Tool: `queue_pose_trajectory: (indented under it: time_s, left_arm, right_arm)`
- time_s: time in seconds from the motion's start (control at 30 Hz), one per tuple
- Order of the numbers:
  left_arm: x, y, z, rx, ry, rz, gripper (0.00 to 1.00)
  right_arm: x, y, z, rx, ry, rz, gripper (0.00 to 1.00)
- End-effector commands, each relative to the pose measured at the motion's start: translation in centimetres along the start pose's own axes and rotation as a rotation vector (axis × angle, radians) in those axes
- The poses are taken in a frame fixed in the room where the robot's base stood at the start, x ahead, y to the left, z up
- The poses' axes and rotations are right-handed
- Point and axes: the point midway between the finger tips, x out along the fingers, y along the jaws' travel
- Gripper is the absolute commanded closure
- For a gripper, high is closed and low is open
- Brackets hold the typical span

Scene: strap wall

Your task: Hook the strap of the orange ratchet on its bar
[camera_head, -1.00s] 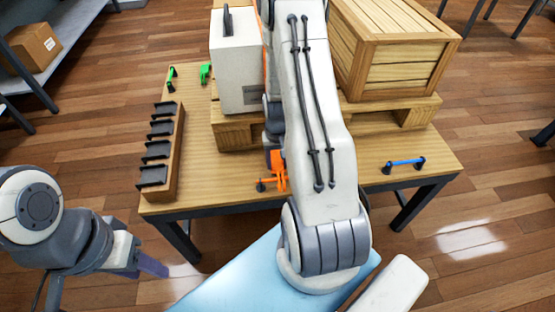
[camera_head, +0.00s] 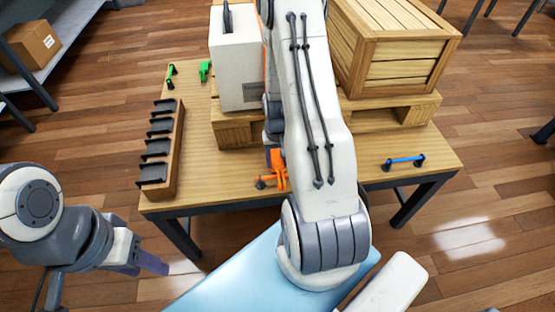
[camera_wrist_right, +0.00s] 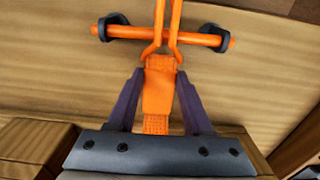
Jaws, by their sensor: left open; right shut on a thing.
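My right gripper (camera_wrist_right: 160,80) is shut on the orange strap end (camera_wrist_right: 157,98), a webbing with a two-pronged wire hook (camera_wrist_right: 167,22). In the right wrist view, the prongs cross over the orange bar (camera_wrist_right: 130,31), between its two dark brackets; I cannot tell whether they are hooked behind it. In the head view, the orange bar (camera_head: 268,180) is at the table's front edge, partly hidden by my right arm. The ratchet body is not clearly visible. My left gripper (camera_head: 150,267) is open and empty, left of the table's front.
A white case (camera_head: 238,65) and a wooden crate (camera_head: 400,70) stand on a pallet (camera_head: 234,133). A blue bar (camera_head: 404,160) is at right, a green bar (camera_head: 171,75) and green piece (camera_head: 205,71) at back left. A rack of black holders (camera_head: 178,150) lines the left edge.

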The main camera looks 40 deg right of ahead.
Motion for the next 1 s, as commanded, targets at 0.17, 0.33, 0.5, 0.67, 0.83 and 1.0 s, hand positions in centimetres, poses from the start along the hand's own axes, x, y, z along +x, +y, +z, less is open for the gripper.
queue_pose_trajectory:
  time_s: [0.17, 0.33, 0.5, 0.67, 0.83, 1.0]
  left_arm:
    - [-0.1, 0.0, 0.0, 0.0, 0.0, 0.0, 0.53]
    - [-0.1, 0.0, 0.0, 0.0, 0.0, 0.0, 0.53]
    - [-0.1, 0.0, 0.0, 0.0, 0.0, 0.0, 0.53]
    - [-0.1, 0.0, 0.0, 0.0, 0.0, 0.0, 0.53]
    - [-0.1, 0.0, 0.0, 0.0, 0.0, 0.0, 0.53]
    - [-0.1, 0.0, 0.0, 0.0, 0.0, 0.0, 0.53]
  right_arm:
    - [0.1, 0.0, -0.7, 0.0, 0.001, 0.0, 1.0]
    - [0.1, 0.0, -1.4, 0.0, 0.001, 0.0, 1.0]
    - [0.2, 0.0, -2.1, 0.0, 0.001, 0.0, 1.0]
    - [0.3, 0.0, -2.6, 0.0, 0.0, 0.0, 1.0]
    - [0.3, 0.0, -2.7, 0.0, 0.0, 0.0, 1.0]
    - [0.3, 0.0, -2.7, 0.0, 0.0, 0.0, 1.0]
